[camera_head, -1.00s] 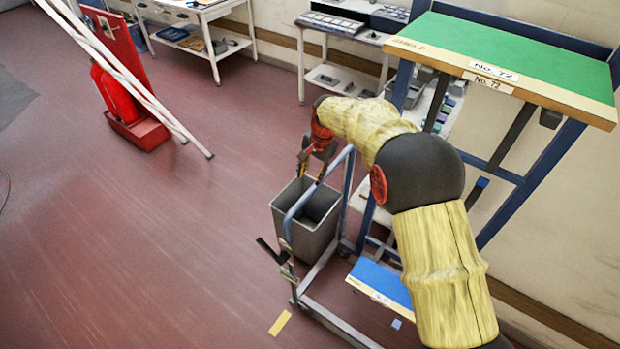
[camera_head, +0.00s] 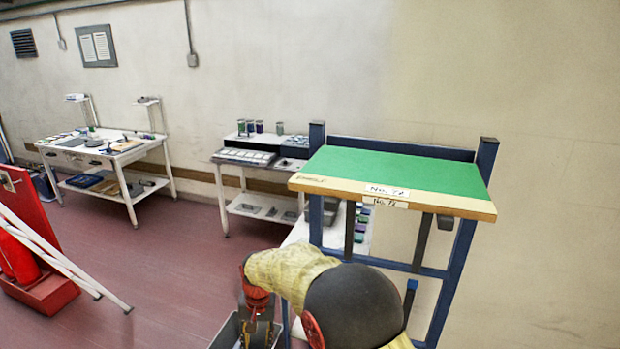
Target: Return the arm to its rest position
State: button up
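My arm, in a yellow sleeve with a dark joint cover, shows at the bottom centre of the head view. It bends down to the left, past the front of the shelf unit. My gripper (camera_head: 249,328) hangs below a red wrist at the bottom edge, over the grey bin (camera_head: 225,333). Its fingers are small and partly cut off, so I cannot tell whether they are apart or hold anything. The bin is also cut off by the bottom edge.
A shelf unit with a green top (camera_head: 400,172) stands close beside my arm on the right. White tables (camera_head: 125,155) and (camera_head: 262,208) stand along the wall. A red stand (camera_head: 50,293) with white poles is at left. Red floor (camera_head: 160,270) is clear between.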

jog(key=s+d+r+t+b, duration=0.3)
jog(key=s+d+r+b, duration=0.2)
jog(key=s+d, duration=0.9)
jog(key=s+d+r+t+h+b, duration=0.1)
jog(key=s+d+r+t+b, duration=0.2)
jog(key=s+d+r, duration=0.6)
jog(key=s+d+b, duration=0.2)
jog(key=s+d, duration=0.4)
jog(key=d, duration=0.5)
jog(key=shift+d+b, duration=0.15)
jog(key=shift+b, duration=0.25)
jog(key=shift+r, duration=0.15)
jog(key=shift+c, duration=0.9)
